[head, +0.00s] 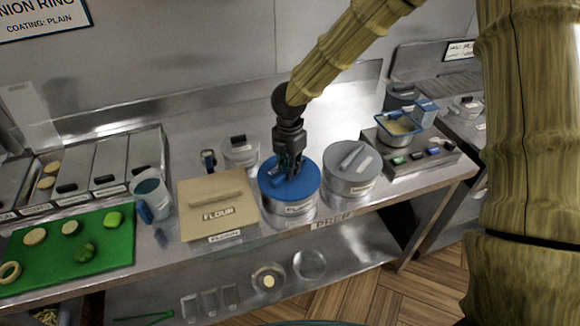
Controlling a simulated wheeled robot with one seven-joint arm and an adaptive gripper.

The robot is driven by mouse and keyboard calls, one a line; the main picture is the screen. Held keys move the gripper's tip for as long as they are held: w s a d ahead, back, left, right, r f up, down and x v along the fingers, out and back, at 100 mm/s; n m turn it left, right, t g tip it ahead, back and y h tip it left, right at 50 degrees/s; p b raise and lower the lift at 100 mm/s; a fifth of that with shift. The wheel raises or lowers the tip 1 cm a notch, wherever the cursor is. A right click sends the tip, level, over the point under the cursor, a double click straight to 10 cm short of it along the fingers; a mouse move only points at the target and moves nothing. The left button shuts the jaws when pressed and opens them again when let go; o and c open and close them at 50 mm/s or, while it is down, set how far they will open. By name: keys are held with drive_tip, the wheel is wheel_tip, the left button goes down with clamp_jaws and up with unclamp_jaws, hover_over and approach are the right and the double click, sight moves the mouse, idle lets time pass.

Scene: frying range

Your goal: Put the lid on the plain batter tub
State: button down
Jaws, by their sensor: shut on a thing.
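The blue lid (306,186) lies flat over the mouth of a round metal tub (274,211) near the front of the counter. The tub has a white label on its front, too small to read surely. The lid looks level and lined up with the tub's rim; I cannot tell whether it is fully seated. My dark gripper (288,172) points down over the lid's middle and is shut on it, apparently at its handle. The fingertips hide the handle.
A second tub with a grey lid (352,160) stands close at right. A fryer with a blue-rimmed basket (380,122) is farther right. The counter's front edge is near.

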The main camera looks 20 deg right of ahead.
drive_tip(key=c, duration=1.4)
unclamp_jaws()
drive_tip(key=shift+o, duration=0.2)
